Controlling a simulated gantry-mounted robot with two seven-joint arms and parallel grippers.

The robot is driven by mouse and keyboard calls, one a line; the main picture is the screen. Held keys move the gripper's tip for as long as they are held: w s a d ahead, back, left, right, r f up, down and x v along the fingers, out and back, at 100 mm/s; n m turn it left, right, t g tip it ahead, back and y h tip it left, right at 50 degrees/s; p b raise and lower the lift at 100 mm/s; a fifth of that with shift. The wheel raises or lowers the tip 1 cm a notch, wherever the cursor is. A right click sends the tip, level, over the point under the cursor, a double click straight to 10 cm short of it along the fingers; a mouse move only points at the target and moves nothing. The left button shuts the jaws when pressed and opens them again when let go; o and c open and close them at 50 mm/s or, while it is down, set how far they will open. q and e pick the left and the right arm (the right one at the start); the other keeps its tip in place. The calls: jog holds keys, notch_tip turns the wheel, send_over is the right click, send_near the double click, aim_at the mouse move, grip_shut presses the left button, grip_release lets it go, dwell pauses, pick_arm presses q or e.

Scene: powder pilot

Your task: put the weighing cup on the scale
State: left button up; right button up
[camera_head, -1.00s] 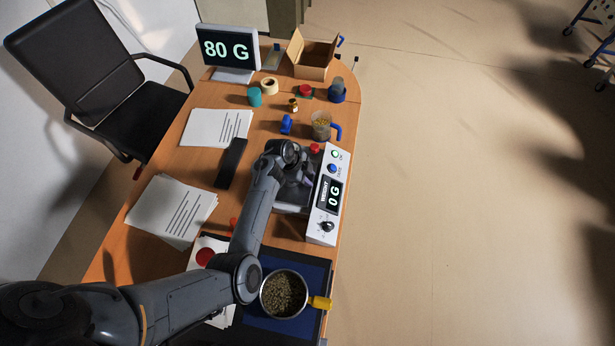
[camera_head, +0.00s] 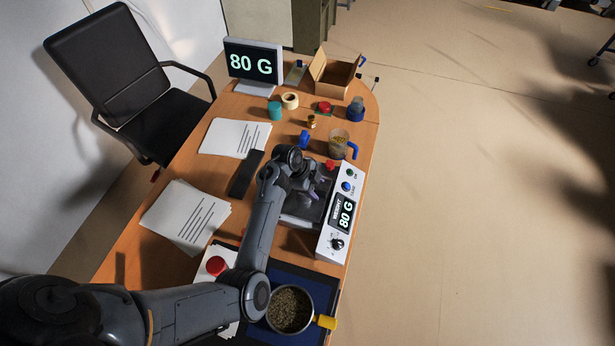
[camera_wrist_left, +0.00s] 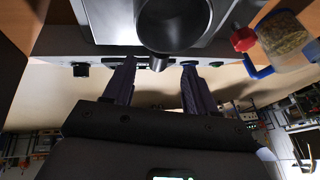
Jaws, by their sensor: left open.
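The weighing cup (camera_wrist_left: 172,22) is a grey metal round vessel, seen from above in the left wrist view, standing on the scale's plate (camera_wrist_left: 110,22). In the head view my arm mostly hides it. The scale (camera_head: 333,243) has a white front panel with knobs, and its display (camera_head: 343,214) reads 80 G. My left gripper (camera_head: 312,187) is over the scale. In the left wrist view my left gripper (camera_wrist_left: 159,64) has its two fingers spread apart, one either side of the cup's near end, with nothing visibly clamped. My right gripper is out of view.
A monitor (camera_head: 253,62) also reads 80 G. Close behind the scale stand a jug with a blue handle (camera_head: 338,146) and a blue object (camera_head: 304,139). A pot of granules (camera_head: 289,309) sits on a dark blue mat near the front. Papers (camera_head: 185,215) lie left.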

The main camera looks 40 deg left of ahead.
pick_arm(q)
jog(key=v, duration=0.6)
jog(key=shift+r+p, duration=0.3)
jog(key=shift+p, duration=0.1)
jog(key=shift+s+a, duration=0.15)
